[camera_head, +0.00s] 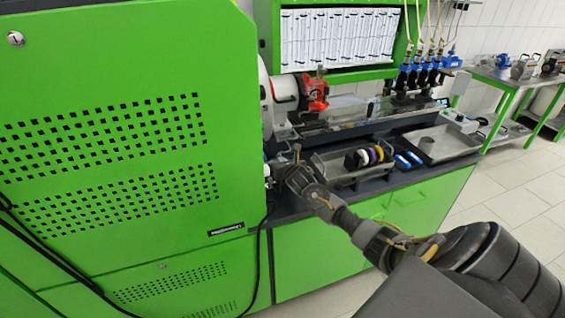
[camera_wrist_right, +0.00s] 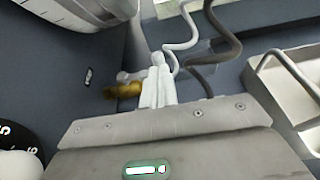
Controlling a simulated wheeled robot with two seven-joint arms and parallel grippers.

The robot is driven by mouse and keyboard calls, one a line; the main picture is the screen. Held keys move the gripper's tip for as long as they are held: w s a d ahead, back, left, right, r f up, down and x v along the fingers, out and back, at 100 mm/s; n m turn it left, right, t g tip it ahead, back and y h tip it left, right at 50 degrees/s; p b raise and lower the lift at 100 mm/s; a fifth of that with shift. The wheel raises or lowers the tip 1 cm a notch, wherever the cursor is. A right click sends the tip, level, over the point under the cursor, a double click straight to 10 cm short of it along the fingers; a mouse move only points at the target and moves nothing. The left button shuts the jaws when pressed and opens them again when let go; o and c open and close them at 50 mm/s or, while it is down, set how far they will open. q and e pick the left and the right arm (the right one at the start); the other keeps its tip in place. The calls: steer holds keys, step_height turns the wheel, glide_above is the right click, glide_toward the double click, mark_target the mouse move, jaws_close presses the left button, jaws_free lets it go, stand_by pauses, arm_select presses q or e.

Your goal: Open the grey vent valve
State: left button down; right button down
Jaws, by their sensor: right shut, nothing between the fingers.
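My right gripper (camera_head: 276,166) reaches in from the lower right to the bench edge beside the big green cabinet. In the right wrist view its pale fingers (camera_wrist_right: 158,80) are closed together with nothing between them. A small brass fitting with a grey part, which looks like the vent valve (camera_wrist_right: 122,90), sits just left of the fingertips against the dark surface. I cannot tell whether the fingers touch it or how its handle is turned. In the head view the valve is too small and too covered by my gripper to make out. My left gripper is out of view.
The green cabinet (camera_head: 120,150) stands close on the left. A grey tray (camera_head: 345,180) with several rings lies right of my gripper; blue-handled tools (camera_head: 408,160) lie farther right. A red part (camera_head: 315,92) sits above. Hoses (camera_wrist_right: 220,40) run behind the fingers.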

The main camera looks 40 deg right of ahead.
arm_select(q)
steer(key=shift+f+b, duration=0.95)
arm_select(e)
steer(key=shift+w+d+n+t+y, duration=0.3)
steer(key=shift+w+d+n+y, duration=0.3)
steer(key=shift+d+y, duration=0.15)
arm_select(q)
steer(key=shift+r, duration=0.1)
arm_select(e)
steer(key=shift+s, duration=0.1)
